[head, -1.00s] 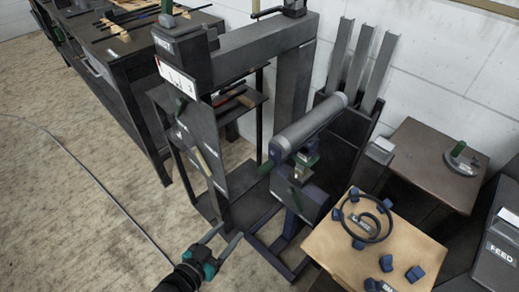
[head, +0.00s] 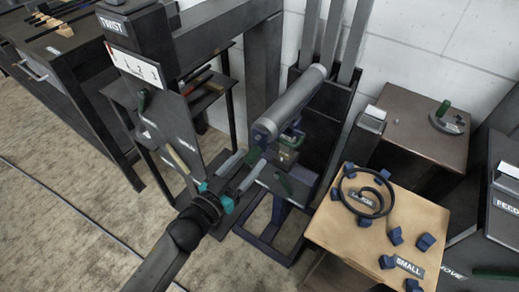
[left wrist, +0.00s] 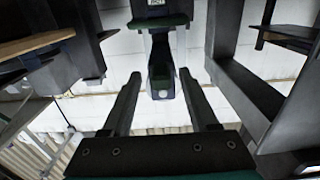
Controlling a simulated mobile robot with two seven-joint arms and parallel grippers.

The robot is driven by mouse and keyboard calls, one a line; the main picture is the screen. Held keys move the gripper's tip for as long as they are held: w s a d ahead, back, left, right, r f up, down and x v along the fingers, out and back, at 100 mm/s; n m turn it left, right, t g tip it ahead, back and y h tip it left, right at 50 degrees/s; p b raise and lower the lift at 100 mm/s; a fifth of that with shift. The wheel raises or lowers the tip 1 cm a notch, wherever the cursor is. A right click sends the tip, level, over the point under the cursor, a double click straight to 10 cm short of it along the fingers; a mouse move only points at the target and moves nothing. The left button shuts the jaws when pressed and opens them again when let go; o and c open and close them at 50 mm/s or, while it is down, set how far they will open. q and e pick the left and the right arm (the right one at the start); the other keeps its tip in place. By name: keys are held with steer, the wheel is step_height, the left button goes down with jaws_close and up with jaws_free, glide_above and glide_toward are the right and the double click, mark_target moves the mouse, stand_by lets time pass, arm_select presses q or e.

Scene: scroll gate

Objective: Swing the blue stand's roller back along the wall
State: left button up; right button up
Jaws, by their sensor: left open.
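The blue stand (head: 268,240) is on the floor right of centre in the head view, with its dark blue base frame showing. Its grey roller (head: 292,102) lies along the top, slanting back toward the wall, with a dark blue near end. A small bracket with green parts (head: 287,150) sits below the roller. My left gripper (head: 244,165) is open, its tips just left of and below the roller's near end. In the left wrist view, a dark upright part with a green top (left wrist: 160,70) shows between the open fingers (left wrist: 160,88); whether they touch it is unclear. My right gripper is out of view.
The dark frame marked TWIST (head: 150,60) stands close to the left of my arm. A wooden-topped table (head: 330,225) with a black ring and blue blocks is at the right. A brown table (head: 410,130) stands behind it, by the white wall (head: 430,50).

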mark_target(259, 147)
arm_select(q)
steer(key=x, duration=0.4)
steer(key=shift+b, duration=0.4)
steer(key=shift+w+d, duration=0.35)
steer(key=shift+w, duration=0.3)
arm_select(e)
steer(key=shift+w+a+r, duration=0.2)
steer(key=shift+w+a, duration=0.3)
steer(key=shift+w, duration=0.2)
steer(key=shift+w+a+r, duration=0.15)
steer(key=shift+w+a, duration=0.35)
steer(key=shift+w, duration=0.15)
arm_select(q)
steer(key=shift+c, duration=0.3)
jaws_close()
